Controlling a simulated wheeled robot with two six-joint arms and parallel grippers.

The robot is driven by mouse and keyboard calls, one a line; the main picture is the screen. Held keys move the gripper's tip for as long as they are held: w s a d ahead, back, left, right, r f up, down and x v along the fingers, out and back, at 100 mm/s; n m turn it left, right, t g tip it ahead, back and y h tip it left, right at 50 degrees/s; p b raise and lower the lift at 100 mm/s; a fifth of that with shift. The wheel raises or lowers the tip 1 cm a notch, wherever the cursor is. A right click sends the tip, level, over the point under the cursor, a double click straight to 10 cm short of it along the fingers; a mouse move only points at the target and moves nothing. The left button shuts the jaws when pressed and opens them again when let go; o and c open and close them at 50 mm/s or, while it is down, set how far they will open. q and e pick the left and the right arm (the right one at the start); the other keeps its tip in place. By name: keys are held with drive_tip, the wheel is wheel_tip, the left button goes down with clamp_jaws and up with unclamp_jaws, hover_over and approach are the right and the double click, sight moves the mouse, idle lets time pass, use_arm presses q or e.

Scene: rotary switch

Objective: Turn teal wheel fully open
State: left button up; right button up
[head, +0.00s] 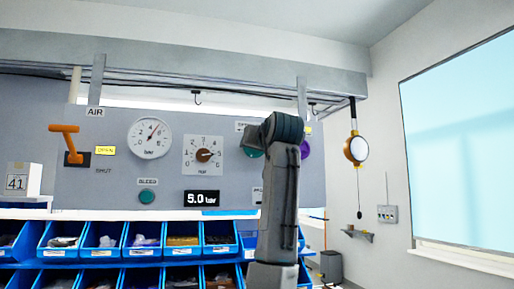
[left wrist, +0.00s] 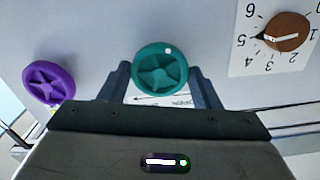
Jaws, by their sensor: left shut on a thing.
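The teal wheel (left wrist: 160,68) is a round spoked handwheel on the grey panel (head: 100,180). In the left wrist view, which shows the panel upside down, a white dot sits near its upper rim. My left gripper (left wrist: 159,76) has one finger on each side of the wheel and is shut on it. In the head view only the left part of the teal wheel (head: 252,151) shows beside my left arm, which hides the rest and the fingers. The label at the wheel is only partly readable. My right gripper is not in view.
A purple wheel (left wrist: 49,83) is beside the teal one. A brown pointer knob (head: 204,155) on a numbered dial is on the other side. An orange lever (head: 66,140), gauge (head: 150,137), green button (head: 147,197) and "5.0 bar" display (head: 202,197) share the panel. Blue bins (head: 60,253) stand below.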

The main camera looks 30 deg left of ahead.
use_arm(q)
drive_tip(key=shift+w+f+n, duration=0.1)
drive_tip(key=shift+f+n, duration=0.05)
drive_tip(key=shift+n, duration=2.15)
drive_tip(key=o, duration=1)
drive_tip(key=shift+d, duration=0.15)
drive_tip(key=b+v, duration=0.5)
drive_tip(key=v, duration=0.5)
drive_tip(key=shift+s+d, duration=0.2)
drive_tip(key=shift+s, duration=0.05)
